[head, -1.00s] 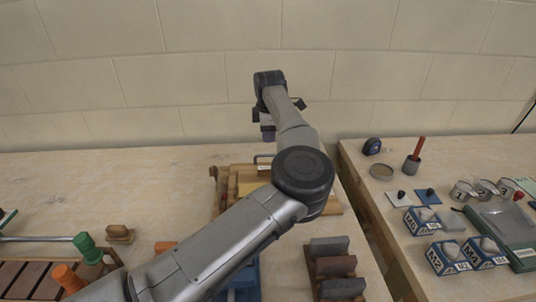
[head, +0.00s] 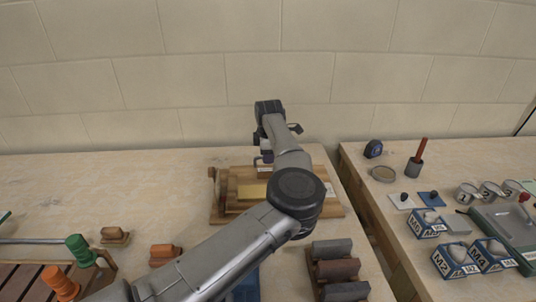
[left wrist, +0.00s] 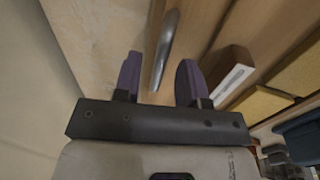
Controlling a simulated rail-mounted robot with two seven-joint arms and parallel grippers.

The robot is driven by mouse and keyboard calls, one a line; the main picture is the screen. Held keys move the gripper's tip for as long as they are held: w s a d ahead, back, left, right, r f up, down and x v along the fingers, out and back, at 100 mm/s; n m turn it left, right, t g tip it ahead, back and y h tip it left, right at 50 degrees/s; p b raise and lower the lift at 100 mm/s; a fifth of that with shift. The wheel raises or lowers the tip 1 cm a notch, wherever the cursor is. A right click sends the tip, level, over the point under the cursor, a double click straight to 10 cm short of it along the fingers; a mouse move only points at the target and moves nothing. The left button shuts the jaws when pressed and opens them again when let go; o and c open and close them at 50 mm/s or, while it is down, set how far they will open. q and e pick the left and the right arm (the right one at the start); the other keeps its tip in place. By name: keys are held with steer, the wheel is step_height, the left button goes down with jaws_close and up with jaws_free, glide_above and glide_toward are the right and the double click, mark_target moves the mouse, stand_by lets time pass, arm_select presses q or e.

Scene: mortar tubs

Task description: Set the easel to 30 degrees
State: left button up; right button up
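The wooden easel (head: 230,177) stands near the back of the left table, with a yellow panel (head: 252,191) at its front. My arm covers part of it, and I cannot read its angle. My left gripper (head: 265,158) is at the easel's back edge, pointing down. In the left wrist view the purple fingers (left wrist: 158,78) are apart and empty. A grey metal bar (left wrist: 166,45) shows between and beyond them; I cannot tell if they touch it. My right gripper is out of view.
Dark bricks (head: 335,270) stand in front of the easel. The right table, past a gap, holds labelled boxes (head: 455,257) and cans (head: 490,191). A block wall (head: 160,80) is close behind.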

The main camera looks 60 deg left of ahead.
arm_select(q)
steer(key=shift+c, duration=0.5)
jaws_close()
